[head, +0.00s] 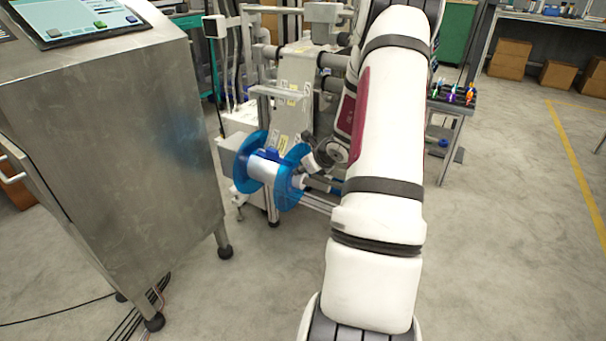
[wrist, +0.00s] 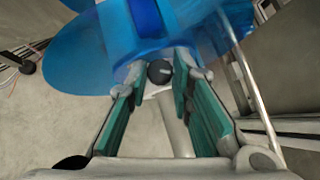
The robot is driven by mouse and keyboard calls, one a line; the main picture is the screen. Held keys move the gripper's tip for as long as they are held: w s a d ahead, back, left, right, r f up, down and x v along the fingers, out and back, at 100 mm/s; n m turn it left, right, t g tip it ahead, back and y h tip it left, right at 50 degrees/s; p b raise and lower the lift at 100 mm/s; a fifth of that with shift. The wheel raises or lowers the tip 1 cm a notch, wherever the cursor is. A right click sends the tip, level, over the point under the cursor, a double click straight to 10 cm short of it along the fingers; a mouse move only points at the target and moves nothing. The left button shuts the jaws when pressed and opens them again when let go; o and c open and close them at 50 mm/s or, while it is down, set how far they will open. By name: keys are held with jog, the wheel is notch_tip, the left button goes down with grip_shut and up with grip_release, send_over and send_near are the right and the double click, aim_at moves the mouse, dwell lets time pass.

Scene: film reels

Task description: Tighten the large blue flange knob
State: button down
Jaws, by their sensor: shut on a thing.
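A film reel with two translucent blue flanges (head: 248,162) and a white roll (head: 265,169) between them sits on the machine's side. In the wrist view the near blue flange (wrist: 72,52) fills the top. The blue flange knob (wrist: 140,62) is at its centre, around a dark round shaft end (wrist: 159,73). My gripper (wrist: 160,80), with teal finger pads, has its fingertips on both sides of the knob and is shut on it. In the head view my gripper (head: 318,160) is at the reel's right side, partly hidden by my arm.
A steel cabinet with a screen (head: 110,130) stands close on the left. The pale machine (head: 298,85) with rollers is behind the reel. A small table with coloured items (head: 455,95) stands behind my arm. The floor at right is clear.

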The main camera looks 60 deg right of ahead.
jog(key=shift+s+m+h+b, duration=0.1)
jog(key=shift+m+h+b, duration=0.25)
jog(key=shift+b, duration=0.4)
jog(key=c, duration=1.4)
grip_release()
jog(key=n+y+p, duration=0.1)
jog(key=p, duration=0.4)
jog(key=shift+d+r, duration=0.1)
jog(key=shift+r, duration=0.05)
jog(key=p+v, duration=0.4)
jog(key=v, duration=0.9)
jog(key=shift+w+a+r+n+y+b, duration=0.2)
jog(key=shift+w+a+r+n+y, duration=1.1)
jog(key=shift+a+r+n, duration=2.05)
jog(key=shift+w+a+r+n+y+b, duration=0.2)
jog(key=shift+w+a+r+n+y, duration=1.2)
jog(key=shift+a, duration=3.8)
jog(key=shift+w+a+r+n+y+b, duration=0.2)
jog(key=shift+w+a+r+n+y, duration=0.55)
jog(key=shift+w+a+r+n, duration=1.95)
